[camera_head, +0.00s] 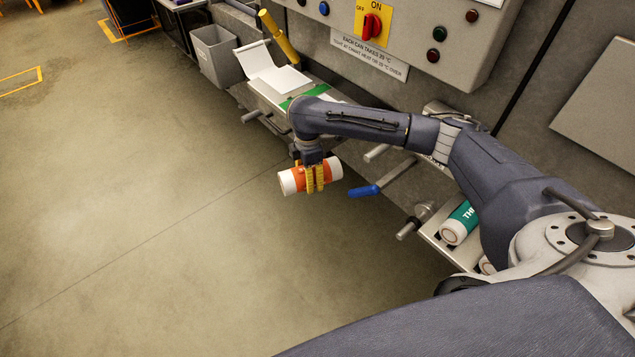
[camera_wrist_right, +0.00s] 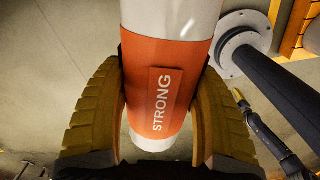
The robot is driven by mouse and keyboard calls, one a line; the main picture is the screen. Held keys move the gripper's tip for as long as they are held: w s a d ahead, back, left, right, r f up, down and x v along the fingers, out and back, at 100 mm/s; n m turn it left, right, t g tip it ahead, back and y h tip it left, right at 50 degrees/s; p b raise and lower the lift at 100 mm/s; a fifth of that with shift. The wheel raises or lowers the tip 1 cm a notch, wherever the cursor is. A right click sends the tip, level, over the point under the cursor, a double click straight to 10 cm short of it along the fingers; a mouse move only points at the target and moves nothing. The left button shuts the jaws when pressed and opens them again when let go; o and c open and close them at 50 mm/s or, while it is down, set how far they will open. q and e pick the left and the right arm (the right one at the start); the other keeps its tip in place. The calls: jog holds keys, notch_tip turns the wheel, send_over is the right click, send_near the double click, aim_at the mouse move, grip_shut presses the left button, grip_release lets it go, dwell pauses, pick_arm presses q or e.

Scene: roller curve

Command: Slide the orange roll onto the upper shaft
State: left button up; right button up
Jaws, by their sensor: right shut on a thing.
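The orange roll (camera_head: 299,179) has white ends and lies roughly sideways in my right gripper (camera_head: 315,178) in the head view. In the right wrist view the roll (camera_wrist_right: 158,70) fills the middle, its label reading "STRONG". The yellow fingers of the right gripper (camera_wrist_right: 160,120) are shut around its orange band. A dark shaft (camera_wrist_right: 282,85) with a round flange stands right of the roll, apart from it. In the head view, a short grey rod (camera_head: 376,153) and a flanged shaft (camera_head: 409,228) show by the machine. I cannot tell which is the upper shaft.
A blue-handled lever (camera_head: 365,191) sticks out right of the roll. A green roll (camera_head: 460,222) lies on a shelf below my arm. A control panel with a red switch (camera_head: 372,25) is behind. A grey bin (camera_head: 217,55) stands back left. The floor at left is open.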

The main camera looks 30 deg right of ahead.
aim_at(376, 149)
jog(key=shift+d+f+n, duration=1.9)
jog(key=shift+d+f, duration=0.3)
jog(key=shift+f, duration=2.8)
jog(key=w+d, duration=0.2)
jog(key=d, duration=0.8)
jog(key=w+d, duration=0.3)
jog(key=d, duration=0.6)
jog(key=shift+w+d, duration=0.3)
jog(key=shift+d, duration=0.05)
jog(key=shift+d+r, duration=0.1)
jog(key=shift+d, duration=0.15)
jog(key=shift+w+d, duration=0.25)
jog(key=shift+d, duration=0.65)
jog(key=shift+w+d, duration=0.25)
jog(key=shift+d, duration=0.7)
jog(key=shift+w+d, duration=0.25)
jog(key=shift+d, duration=0.65)
jog(key=shift+d, duration=0.15)
